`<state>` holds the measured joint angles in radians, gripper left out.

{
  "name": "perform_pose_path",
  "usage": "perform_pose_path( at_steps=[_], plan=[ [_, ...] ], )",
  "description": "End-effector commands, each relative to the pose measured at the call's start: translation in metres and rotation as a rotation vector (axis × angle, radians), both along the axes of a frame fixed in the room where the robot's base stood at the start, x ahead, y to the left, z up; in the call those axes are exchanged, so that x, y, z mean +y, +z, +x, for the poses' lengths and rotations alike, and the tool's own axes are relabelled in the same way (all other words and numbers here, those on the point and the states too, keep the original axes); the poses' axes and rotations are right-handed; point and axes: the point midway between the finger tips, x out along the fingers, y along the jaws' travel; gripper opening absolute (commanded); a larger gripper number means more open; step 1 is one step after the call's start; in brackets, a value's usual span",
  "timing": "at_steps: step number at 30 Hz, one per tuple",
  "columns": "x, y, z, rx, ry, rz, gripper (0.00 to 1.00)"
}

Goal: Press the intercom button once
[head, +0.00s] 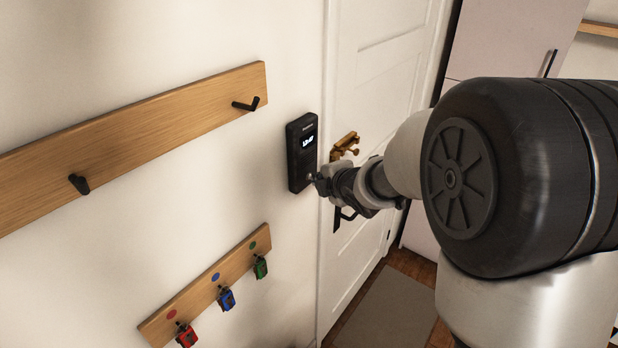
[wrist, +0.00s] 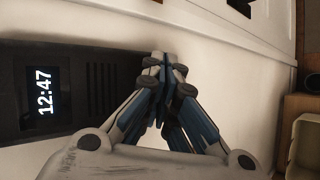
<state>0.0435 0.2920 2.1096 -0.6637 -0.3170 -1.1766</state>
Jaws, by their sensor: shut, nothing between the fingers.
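The intercom (head: 300,158) is a black upright box on the white wall beside the door, with a small lit display. In the wrist view the intercom (wrist: 70,88) lies sideways at the left, its display (wrist: 42,91) reading 12:47 beside a slotted grille. My gripper (head: 318,181) is at the intercom's lower right part in the head view. In the wrist view my gripper (wrist: 164,62) is shut and empty, its fingertips at the intercom's lower end. The fingers hide that part, so I see no button and cannot tell whether they touch it.
A white door (head: 375,120) with a brass latch (head: 345,144) stands right of the intercom. A wooden rail (head: 150,125) with black hooks and a smaller rack (head: 200,285) with red, blue and green tags are on the wall at left. A mat (head: 378,315) lies on the floor.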

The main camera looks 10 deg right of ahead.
Motion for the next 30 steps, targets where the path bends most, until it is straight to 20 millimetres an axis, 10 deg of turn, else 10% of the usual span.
perform_pose_path(
  at_steps=[30],
  plan=[
    [0.0051, 0.0001, 0.0049, 0.0, 0.0, 0.0, 0.0]
  ],
)
